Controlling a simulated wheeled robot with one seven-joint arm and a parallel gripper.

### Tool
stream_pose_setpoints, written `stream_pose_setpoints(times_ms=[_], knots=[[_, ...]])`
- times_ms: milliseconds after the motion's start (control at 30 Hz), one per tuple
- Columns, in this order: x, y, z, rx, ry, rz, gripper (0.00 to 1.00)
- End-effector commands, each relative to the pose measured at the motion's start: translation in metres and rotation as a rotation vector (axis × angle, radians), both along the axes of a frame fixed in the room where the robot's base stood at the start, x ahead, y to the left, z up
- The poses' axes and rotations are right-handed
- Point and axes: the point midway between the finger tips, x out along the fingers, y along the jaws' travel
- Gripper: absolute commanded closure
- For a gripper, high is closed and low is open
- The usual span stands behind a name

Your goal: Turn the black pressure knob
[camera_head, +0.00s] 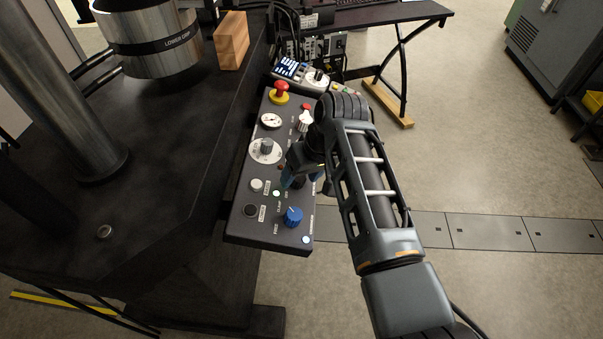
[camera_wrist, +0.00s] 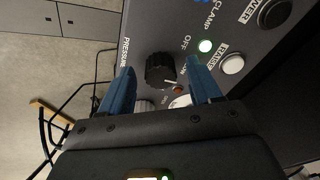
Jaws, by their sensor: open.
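The black pressure knob (camera_wrist: 160,69) is a ribbed round knob beside the word PRESSURE on the dark control panel (camera_wrist: 160,25). In the wrist view it lies between the two blue fingers of my open gripper (camera_wrist: 161,65), with visible gaps on both sides. Whether the fingertips reach down beside the knob or are still above it, I cannot tell. In the head view, my gripper (camera_head: 296,179) is over the right part of the panel (camera_head: 239,229), and my arm and gripper largely hide the knob.
Near the knob are a blue knob (camera_head: 293,216), a white button (camera_head: 257,184), a black button (camera_head: 250,210) and a lit green lamp (camera_wrist: 205,46). A red emergency stop (camera_head: 281,88) and a gauge (camera_head: 270,120) sit farther up. Open floor lies right of the panel.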

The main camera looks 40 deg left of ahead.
Motion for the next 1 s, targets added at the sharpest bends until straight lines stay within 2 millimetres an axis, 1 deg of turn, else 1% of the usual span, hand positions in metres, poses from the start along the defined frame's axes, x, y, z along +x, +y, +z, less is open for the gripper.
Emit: stream_pose_setpoints(times_ms=[67, 167, 400, 500, 600, 733, 1000], knots=[[0.0, -0.001, 0.002, 0.001, 0.0, 0.0, 0.37], [0.001, -0.003, 0.011, 0.002, -0.001, 0.0, 0.37], [0.004, -0.017, 0.047, 0.002, -0.002, -0.001, 0.37], [0.005, -0.021, 0.06, 0.001, -0.002, -0.001, 0.37], [0.005, -0.024, 0.068, 0.0, -0.001, 0.0, 0.37], [0.005, -0.026, 0.073, 0.001, 0.0, 0.0, 0.37], [0.005, -0.026, 0.073, 0.0, 0.0, 0.0, 0.37]])
